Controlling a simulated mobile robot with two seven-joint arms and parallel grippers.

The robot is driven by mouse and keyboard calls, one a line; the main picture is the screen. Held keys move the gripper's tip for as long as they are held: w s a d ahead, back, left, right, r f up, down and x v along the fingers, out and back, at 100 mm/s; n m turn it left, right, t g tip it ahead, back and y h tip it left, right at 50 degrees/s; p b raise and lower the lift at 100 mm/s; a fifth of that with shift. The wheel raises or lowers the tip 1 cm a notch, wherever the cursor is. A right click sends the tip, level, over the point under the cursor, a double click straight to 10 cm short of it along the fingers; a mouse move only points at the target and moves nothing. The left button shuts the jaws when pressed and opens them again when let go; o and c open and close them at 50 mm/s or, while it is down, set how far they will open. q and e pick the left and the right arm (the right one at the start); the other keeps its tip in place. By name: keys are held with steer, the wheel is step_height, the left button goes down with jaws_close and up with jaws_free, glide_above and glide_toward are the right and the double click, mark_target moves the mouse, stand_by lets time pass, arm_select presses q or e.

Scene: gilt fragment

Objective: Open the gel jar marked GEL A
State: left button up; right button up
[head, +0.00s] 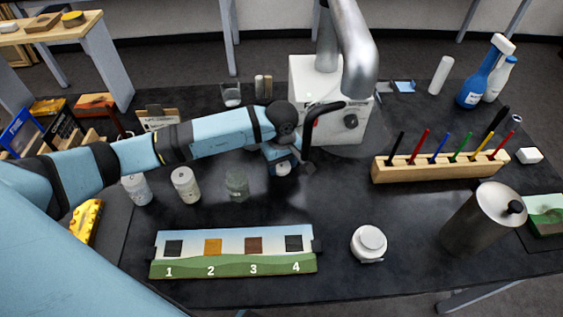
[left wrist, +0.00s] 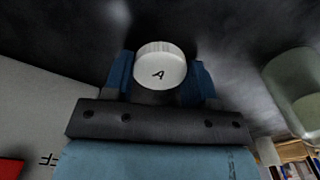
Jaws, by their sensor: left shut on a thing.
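A white round lid or jar top marked with the letter A (left wrist: 160,66) sits between the two blue fingers of my left gripper (left wrist: 161,85) in the left wrist view. The fingers are shut on its sides. In the head view my left gripper (head: 284,160) points down near the middle of the black table, with the white jar (head: 283,169) partly hidden below it. I cannot tell whether the lid is on the jar body or apart from it. My right gripper is not in view.
Three jars (head: 186,185) stand left of my left gripper. A numbered board (head: 234,265), a white round container (head: 368,243), a steel canister (head: 478,225) and a wooden pen rack (head: 430,171) surround free table.

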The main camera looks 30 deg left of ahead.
mark_target(281, 166)
arm_select(q)
steer(key=o, duration=1)
step_height(281, 166, up, 12)
steer(key=shift+r, duration=0.1)
steer(key=shift+s, duration=0.1)
